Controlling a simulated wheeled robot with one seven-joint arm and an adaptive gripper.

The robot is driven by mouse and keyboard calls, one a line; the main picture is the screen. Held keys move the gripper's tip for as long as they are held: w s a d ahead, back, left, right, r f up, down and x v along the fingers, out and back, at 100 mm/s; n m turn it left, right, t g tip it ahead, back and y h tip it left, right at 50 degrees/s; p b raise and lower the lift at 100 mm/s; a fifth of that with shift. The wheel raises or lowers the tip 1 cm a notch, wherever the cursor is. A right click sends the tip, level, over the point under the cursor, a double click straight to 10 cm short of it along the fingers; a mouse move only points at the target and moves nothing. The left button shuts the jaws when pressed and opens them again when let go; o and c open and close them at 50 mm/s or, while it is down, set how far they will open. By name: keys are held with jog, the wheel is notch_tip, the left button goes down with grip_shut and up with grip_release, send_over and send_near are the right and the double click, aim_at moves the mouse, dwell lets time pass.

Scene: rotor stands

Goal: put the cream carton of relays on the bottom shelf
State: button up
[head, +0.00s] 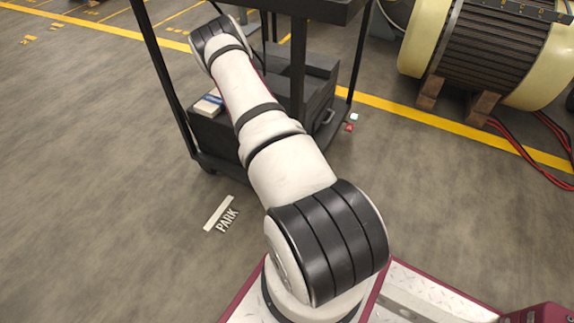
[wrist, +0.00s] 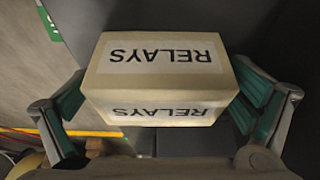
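The cream carton of relays (wrist: 160,85) fills the middle of the wrist view, its black RELAYS labels upside down on two faces. My gripper (wrist: 160,70) has one finger on each side of it, and the fingertips appear to press against its left and right edges. The cart's bottom shelf (head: 207,160) is low near the floor, partly covered by my arm.
Small red and white pieces (head: 351,122) lie on the floor. A large motor (head: 485,45) stands right.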

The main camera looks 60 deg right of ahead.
jog(key=p+v, duration=0.5)
jog(key=v, duration=0.7)
jog(key=shift+r, duration=0.15)
dwell(0.4)
